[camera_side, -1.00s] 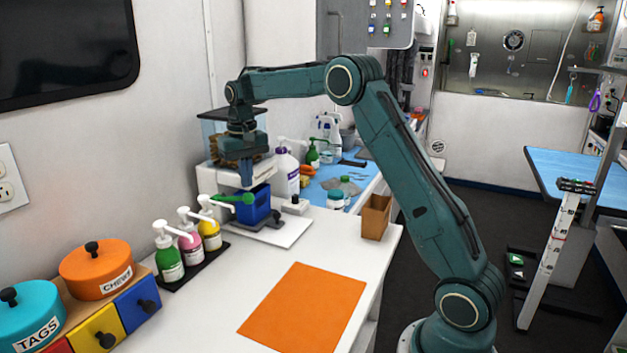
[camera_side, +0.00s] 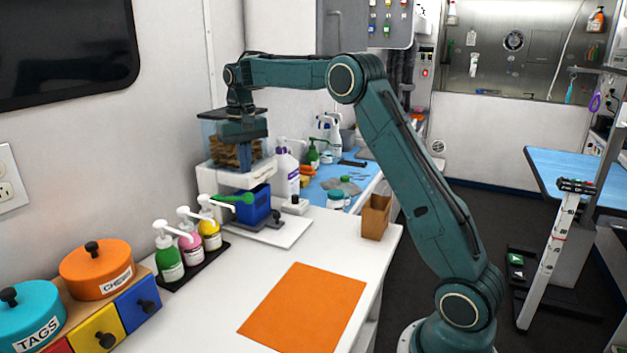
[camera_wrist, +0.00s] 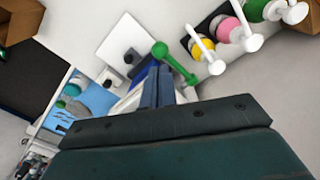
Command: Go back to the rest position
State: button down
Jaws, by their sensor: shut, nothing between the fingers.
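My gripper (camera_side: 242,152) is raised at the back left of the white counter (camera_side: 200,300), pointing down in front of the clear bin of brown pieces (camera_side: 218,152). Its fingers are shut and empty. In the wrist view the closed fingers (camera_wrist: 158,82) point toward the blue container (camera_wrist: 143,73) and the green handle (camera_wrist: 178,65), apart from both as far as I can tell. In the side view the blue container (camera_side: 256,207) and the green handle (camera_side: 238,198) sit below my gripper, on the white stand.
Three pump bottles (camera_side: 190,240) stand on a black tray left of the stand. An orange mat (camera_side: 305,308) lies bare at the front. A brown open box (camera_side: 376,217) stands at the right edge. Lidded pots (camera_side: 96,265) and small drawers are at the left. A white jug (camera_side: 287,172) stands behind.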

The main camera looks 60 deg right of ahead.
jog(key=shift+r, duration=0.65)
jog(key=s+a+r+n+t, duration=0.2)
jog(key=s+a+r, duration=0.3)
jog(key=s, duration=0.4)
jog(key=s+a+r+n+t, duration=0.1)
jog(key=s+a+r, duration=0.2)
jog(key=s+a, duration=0.4)
jog(key=s+a+f+n+t, duration=0.1)
jog(key=s+f, duration=0.3)
jog(key=s, duration=0.5)
jog(key=s+a+f+n+t, duration=0.1)
jog(key=s+a+f+n, duration=0.1)
jog(key=s, duration=0.7)
jog(key=shift+a+f+t, duration=0.3)
jog(key=shift+a+f, duration=0.35)
jog(key=shift+f, duration=0.3)
